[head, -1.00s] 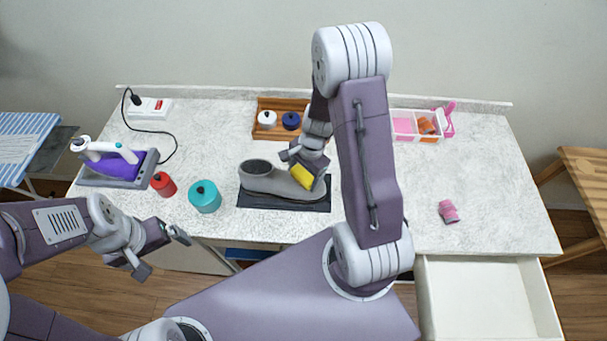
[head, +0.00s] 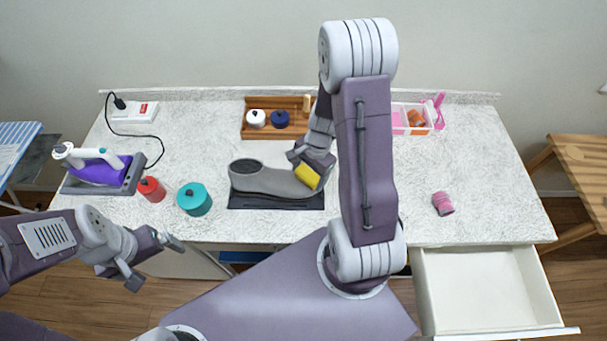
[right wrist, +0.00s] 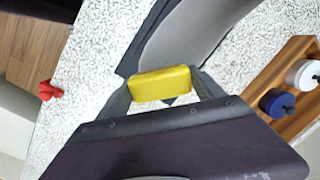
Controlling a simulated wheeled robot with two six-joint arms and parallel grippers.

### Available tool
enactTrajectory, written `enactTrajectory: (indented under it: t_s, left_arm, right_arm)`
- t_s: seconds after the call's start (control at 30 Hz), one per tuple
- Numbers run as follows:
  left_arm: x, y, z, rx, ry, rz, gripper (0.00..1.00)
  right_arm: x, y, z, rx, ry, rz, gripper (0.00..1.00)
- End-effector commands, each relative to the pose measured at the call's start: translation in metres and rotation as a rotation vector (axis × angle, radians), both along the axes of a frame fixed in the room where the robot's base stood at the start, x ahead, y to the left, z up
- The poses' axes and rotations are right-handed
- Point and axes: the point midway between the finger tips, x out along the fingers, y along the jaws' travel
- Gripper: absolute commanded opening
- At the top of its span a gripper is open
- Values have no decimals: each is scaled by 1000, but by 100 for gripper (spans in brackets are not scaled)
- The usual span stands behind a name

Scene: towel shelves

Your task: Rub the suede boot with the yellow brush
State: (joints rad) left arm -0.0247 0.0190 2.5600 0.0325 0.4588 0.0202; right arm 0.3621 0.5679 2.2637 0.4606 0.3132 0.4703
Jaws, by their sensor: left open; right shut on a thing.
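The grey suede boot (head: 265,180) lies on a dark mat (head: 275,202) in the middle of the table, its opening to the left and its toe to the right. My right gripper (head: 309,171) is shut on the yellow brush (head: 307,177) at the toe end of the boot. In the right wrist view the yellow brush (right wrist: 160,84) sits between the fingers, with the boot (right wrist: 190,40) just beyond it. Whether the brush touches the boot is hard to tell. My left gripper (head: 157,262) is open and empty in front of the table's left front edge.
A teal pot (head: 194,199) and a red pot (head: 151,189) stand left of the boot, near an iron (head: 98,168) on its stand. A wooden tray (head: 262,133) with small jars is behind. A pink rolled item (head: 443,203) lies at right, above an open drawer (head: 487,288).

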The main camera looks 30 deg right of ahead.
Motion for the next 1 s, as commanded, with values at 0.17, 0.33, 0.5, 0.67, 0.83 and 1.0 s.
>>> enactTrajectory:
  t_s: [0.17, 0.33, 0.5, 0.67, 0.83, 1.0]
  left_arm:
    - [0, 0, -10, 0, 0, 0, 98]
    - [0, 0, -10, 0, 0, 0, 98]
    - [0, 0, -12, 0, 0, 0, 98]
    - [0, 0, -7, 0, 0, 0, 98]
    - [0, 0, -1, 0, 0, 0, 98]
    - [0, 0, 0, 0, 0, 0, 98]
  right_arm:
    - [-9, -15, -6, 0, 0, -2, 45]
    - [-12, -19, -6, 0, 0, 1, 45]
    - [-12, -19, -9, 1, 0, 1, 45]
    - [-7, -11, -7, 0, 1, 4, 45]
    - [2, 4, -5, -1, 0, 4, 45]
    - [5, 9, -7, 1, 1, 0, 45]
